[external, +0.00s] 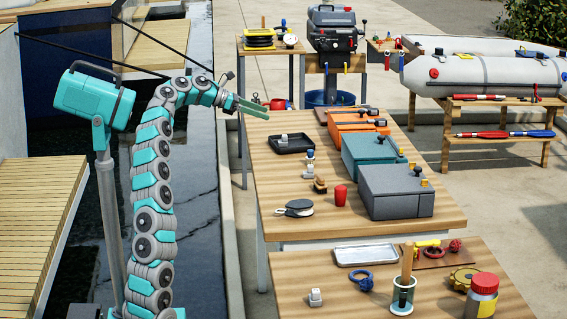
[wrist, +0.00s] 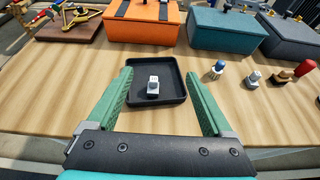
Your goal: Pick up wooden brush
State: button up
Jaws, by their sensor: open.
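A small wooden brush (external: 320,186), brown with a dark underside, appears to stand on the wooden table, left of a red cup (external: 341,195). It looks to be the tan and dark piece at the right side of the wrist view (wrist: 283,77), beside the red cup (wrist: 305,68). My gripper (external: 254,107) is open and empty, raised by the table's far left edge. In the wrist view the green fingers (wrist: 158,76) frame a black tray (wrist: 183,85) holding a small grey-white piece (wrist: 153,86). The brush is well right of the fingers there.
A blue-and-white piece (external: 310,156) and a grey-white piece (external: 309,173) stand close to the brush. Orange (external: 358,126), teal (external: 372,152) and grey (external: 396,200) boxes line the table's right side. A round black-and-white item (external: 295,208) lies nearer the front.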

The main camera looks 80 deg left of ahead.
jog(key=w+d+r+m+h, duration=0.1)
jog(key=w+d+r, duration=0.15)
jog(key=d, duration=0.55)
jog(key=w+d+r, duration=0.1)
jog(key=w+d, duration=0.3)
jog(key=d, duration=0.5)
jog(key=w+d+r+m+h, duration=0.1)
jog(key=w+d+r, duration=0.15)
jog(key=d, duration=0.55)
jog(key=w+d+f, duration=0.1)
jog(key=d+f, duration=0.1)
jog(key=d, duration=0.5)
jog(key=n+y, duration=0.4)
send_near(318, 178)
jog(key=shift+r+p+x, duration=0.25)
jog(key=shift+p+x, duration=0.1)
jog(key=shift+x, duration=0.75)
jog(key=shift+w+a+f, duration=0.1)
jog(key=shift+w+f, duration=0.25)
jog(key=b+x, duration=0.2)
jog(key=x, duration=0.5)
jog(key=shift+a+f, duration=0.1)
jog(key=shift+f, duration=0.05)
jog(key=c, duration=1.2)
